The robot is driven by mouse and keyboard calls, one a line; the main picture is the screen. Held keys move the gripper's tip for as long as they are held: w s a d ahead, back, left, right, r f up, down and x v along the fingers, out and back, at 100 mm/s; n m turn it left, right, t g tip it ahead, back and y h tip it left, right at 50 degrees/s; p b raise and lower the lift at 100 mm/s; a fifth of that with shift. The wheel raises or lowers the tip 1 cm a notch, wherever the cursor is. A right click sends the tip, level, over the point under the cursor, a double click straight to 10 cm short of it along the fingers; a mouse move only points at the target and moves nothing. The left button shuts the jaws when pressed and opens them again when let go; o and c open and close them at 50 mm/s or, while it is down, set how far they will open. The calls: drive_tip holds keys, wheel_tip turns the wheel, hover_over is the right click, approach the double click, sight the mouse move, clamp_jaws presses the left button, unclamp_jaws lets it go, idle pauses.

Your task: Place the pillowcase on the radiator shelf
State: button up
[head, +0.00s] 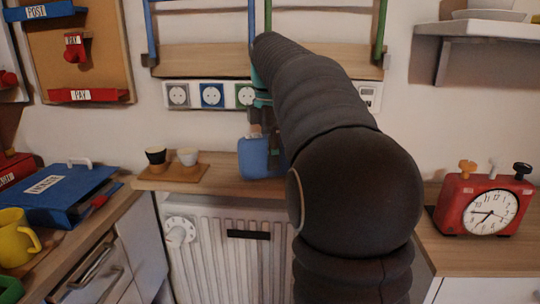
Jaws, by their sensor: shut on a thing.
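A blue folded item, apparently the pillowcase (253,160), hangs below my gripper (257,130). My gripper is shut on its top, and my dark arm covers much of the gripper and what lies to its right. The radiator shelf (219,184) is a wooden board over the white radiator. The blue item's lower edge is at the shelf surface in the head view; I cannot tell whether it touches.
Wall sockets (212,95) and a rack are behind. A red clock (485,205) stands right, a blue binder (65,193) left.

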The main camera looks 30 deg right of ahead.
drive_tip(key=o, duration=1.2)
drive_tip(key=shift+r+p, duration=0.9)
drive_tip(key=shift+r, duration=2.95)
